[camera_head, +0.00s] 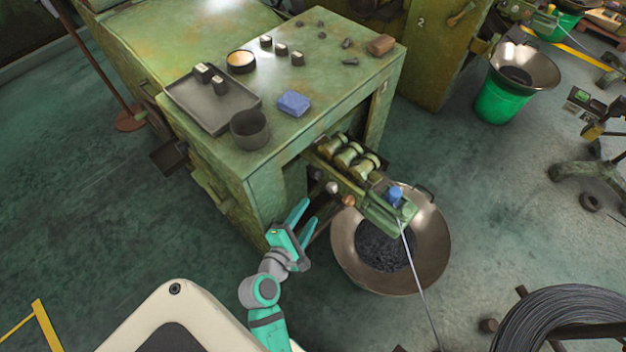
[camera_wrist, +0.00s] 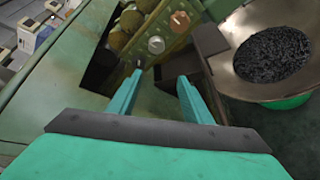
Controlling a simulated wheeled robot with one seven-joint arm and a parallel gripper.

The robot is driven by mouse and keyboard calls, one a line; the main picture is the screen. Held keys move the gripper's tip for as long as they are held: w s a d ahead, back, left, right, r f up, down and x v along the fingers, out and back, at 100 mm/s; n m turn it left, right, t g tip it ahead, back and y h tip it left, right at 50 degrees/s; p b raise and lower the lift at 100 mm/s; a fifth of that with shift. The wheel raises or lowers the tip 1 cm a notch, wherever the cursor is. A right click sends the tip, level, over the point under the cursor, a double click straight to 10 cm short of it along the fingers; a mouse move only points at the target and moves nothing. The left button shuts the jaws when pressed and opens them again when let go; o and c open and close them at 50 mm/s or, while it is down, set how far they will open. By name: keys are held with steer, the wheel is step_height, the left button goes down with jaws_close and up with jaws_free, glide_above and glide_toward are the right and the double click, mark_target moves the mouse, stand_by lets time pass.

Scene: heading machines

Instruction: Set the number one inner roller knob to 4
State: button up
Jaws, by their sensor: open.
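The roller unit (camera_head: 352,172) juts from the right side of the near green machine and carries several pale rollers. A grey round knob (camera_head: 332,187) and a copper-coloured knob (camera_head: 348,200) sit on its front side. The wrist view shows the grey knob (camera_wrist: 156,44) just beyond my fingertips and the copper knob (camera_wrist: 179,20) farther up and right. No label or number on either knob is readable, so I cannot tell the setting. My gripper (camera_head: 311,212) is open and empty, just left of and below the knobs; its fingers (camera_wrist: 160,78) point toward the grey knob without touching it.
A metal bowl (camera_head: 343,247) with dark pieces stands below the unit. A blue part (camera_head: 394,195) tops the unit's outer end, where a wire (camera_head: 424,285) runs down. The machine top holds a tray (camera_head: 183,91), a cup (camera_head: 250,128) and a blue block (camera_head: 293,103).

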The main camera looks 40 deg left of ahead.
mark_target(315, 177)
steer(key=a+r+n, duration=0.2)
steer(key=a+r, duration=0.1)
steer(key=a, duration=0.1)
steer(key=shift+t, duration=0.4)
steer(key=x, duration=1.1)
steer(key=shift+d+f, duration=0.1)
steer(key=shift+d, duration=0.05)
steer(key=c, duration=1.1)
steer(key=shift+o, duration=0.2)
